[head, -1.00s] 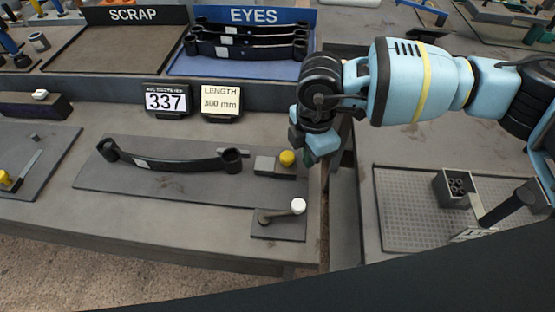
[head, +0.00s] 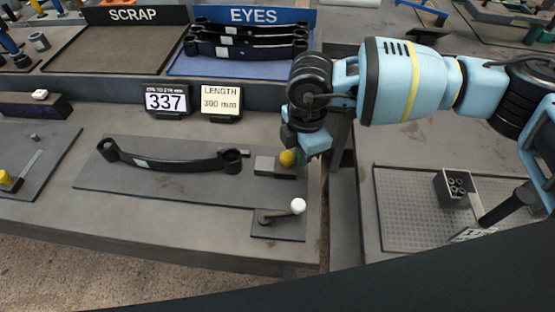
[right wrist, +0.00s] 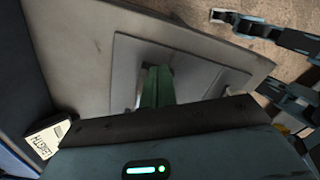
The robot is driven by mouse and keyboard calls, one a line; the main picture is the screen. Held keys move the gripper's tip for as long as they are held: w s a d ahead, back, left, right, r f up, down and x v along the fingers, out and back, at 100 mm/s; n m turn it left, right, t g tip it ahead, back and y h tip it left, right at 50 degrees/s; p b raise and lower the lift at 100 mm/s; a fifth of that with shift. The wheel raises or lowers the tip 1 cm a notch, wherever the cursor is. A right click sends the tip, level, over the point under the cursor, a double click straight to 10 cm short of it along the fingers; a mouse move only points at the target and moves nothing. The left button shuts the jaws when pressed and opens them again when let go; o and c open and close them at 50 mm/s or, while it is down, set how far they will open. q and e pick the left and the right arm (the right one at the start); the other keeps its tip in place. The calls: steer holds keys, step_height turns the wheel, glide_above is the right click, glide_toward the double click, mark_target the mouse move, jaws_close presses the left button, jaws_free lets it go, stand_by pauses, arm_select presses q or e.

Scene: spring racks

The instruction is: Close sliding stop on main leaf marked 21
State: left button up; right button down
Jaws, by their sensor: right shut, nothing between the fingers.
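The main leaf (head: 185,164), a dark curved bar with an eye at each end and a small pale tag, lies on a grey plate (head: 150,187). Any number on the tag is too small to read. The sliding stop (head: 266,165), a grey block with a yellow knob (head: 287,158), is just right of the leaf's right eye, with a small gap visible. My right gripper (head: 305,150) is shut and empty, low beside the knob on its right; contact cannot be told. Its green fingers (right wrist: 157,86) show over the plate in the right wrist view. My left gripper is not identifiable.
A lever with a white knob (head: 298,206) stands in front of the stop. Behind are the 337 display (head: 166,101), a LENGTH sign (head: 221,103), the SCRAP tray (head: 125,48) and the EYES tray (head: 190,66) with several leaves. A perforated mat (head: 405,210) lies right.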

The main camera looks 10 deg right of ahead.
mark_target(286, 156)
steer(key=shift+w+a, duration=0.2)
steer(key=shift+a, duration=0.45)
steer(key=shift+w+a, duration=0.2)
steer(key=shift+a, duration=0.4)
arm_select(q)
steer(key=shift+w+d, duration=0.1)
arm_select(e)
steer(key=shift+a, duration=0.45)
arm_select(q)
steer(key=shift+w+r+p, duration=0.25)
steer(key=shift+r+p, duration=0.1)
steer(key=shift+r, duration=0.15)
arm_select(e)
steer(key=shift+d, duration=0.1)
stand_by(1.3)
arm_select(q)
steer(key=shift+w, duration=0.1)
arm_select(e)
steer(key=shift+r, duration=0.15)
